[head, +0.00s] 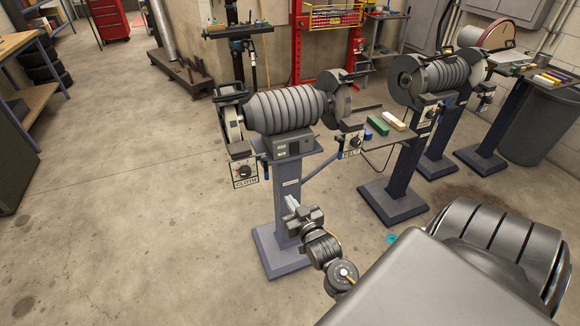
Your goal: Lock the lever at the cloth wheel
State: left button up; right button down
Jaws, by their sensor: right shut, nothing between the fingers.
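The nearest buffing machine (285,109) stands on a blue-grey pedestal (288,190). Its cloth wheel (232,123) is at the left end, partly covered by a dark guard (230,95). Below it hangs a switch box (245,172) with a round knob and a label reading CLOTH. The lever at this wheel is too small for me to tell apart or to see its position. My right gripper (290,203) is shut and empty, in front of the pedestal, lower and to the right of the CLOTH box. My left gripper is out of view.
A second switch box (350,144) hangs at the right end of the machine. A small shelf beside it bears a green block (378,125) and a pale block (394,120). More machines stand at the right, near a grey bin (540,122). The floor at left is clear.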

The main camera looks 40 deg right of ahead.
jog(key=s+a+f+n+g+y+p, duration=0.1)
jog(key=s+a+f+g, duration=0.2)
jog(key=f, duration=0.8)
jog(key=s+a+f+n+g+y+p, duration=0.1)
jog(key=s+a+f+g+y, duration=0.1)
jog(key=f, duration=1)
jog(key=shift+s+a+g, duration=0.5)
jog(key=shift+s+a, duration=0.45)
jog(key=shift+s, duration=0.2)
jog(key=s+a+f+n+g+y, duration=0.1)
jog(key=s+a+f+n+g, duration=0.2)
jog(key=s+f, duration=1.05)
jog(key=s+f+g, duration=0.3)
jog(key=s+f, duration=0.1)
jog(key=s, duration=0.6)
jog(key=s+a+f+g, duration=0.1)
jog(key=s+f+g, duration=0.2)
jog(key=s, duration=0.7)
jog(key=shift+s+f+g+y, duration=0.3)
jog(key=shift+s+f+y, duration=0.1)
jog(key=shift+f, duration=0.4)
